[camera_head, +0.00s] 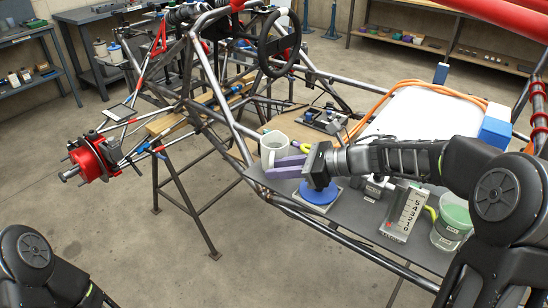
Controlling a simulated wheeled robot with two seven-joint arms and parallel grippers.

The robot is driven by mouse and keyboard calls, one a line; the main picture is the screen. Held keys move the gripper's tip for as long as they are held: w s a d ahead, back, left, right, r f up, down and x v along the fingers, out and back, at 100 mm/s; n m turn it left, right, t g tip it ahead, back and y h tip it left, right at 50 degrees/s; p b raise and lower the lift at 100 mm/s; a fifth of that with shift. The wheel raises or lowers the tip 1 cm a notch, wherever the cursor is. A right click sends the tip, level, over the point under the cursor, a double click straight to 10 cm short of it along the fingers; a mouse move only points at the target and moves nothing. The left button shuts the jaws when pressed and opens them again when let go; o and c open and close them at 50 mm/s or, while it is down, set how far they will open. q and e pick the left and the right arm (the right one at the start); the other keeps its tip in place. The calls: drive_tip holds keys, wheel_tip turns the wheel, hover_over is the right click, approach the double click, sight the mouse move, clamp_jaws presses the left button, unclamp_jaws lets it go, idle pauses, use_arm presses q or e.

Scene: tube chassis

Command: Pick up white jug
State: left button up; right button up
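A white jug (273,146) stands upright at the left end of the dark work shelf, its lower part partly hidden by purple fingers. My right gripper (273,167) reaches in from the right, its two purple fingers pointing left at the near side of the jug. The fingers look spread apart, with nothing clearly held between them. I cannot tell whether they touch the jug. My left arm shows only at the lower left corner; its gripper is out of view.
The tube chassis (222,112) rises behind and left of the jug. Open floor lies at front left.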

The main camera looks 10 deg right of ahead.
drive_tip(key=shift+x, duration=1.1)
drive_tip(key=shift+c, duration=0.4)
clamp_jaws()
idle(0.5)
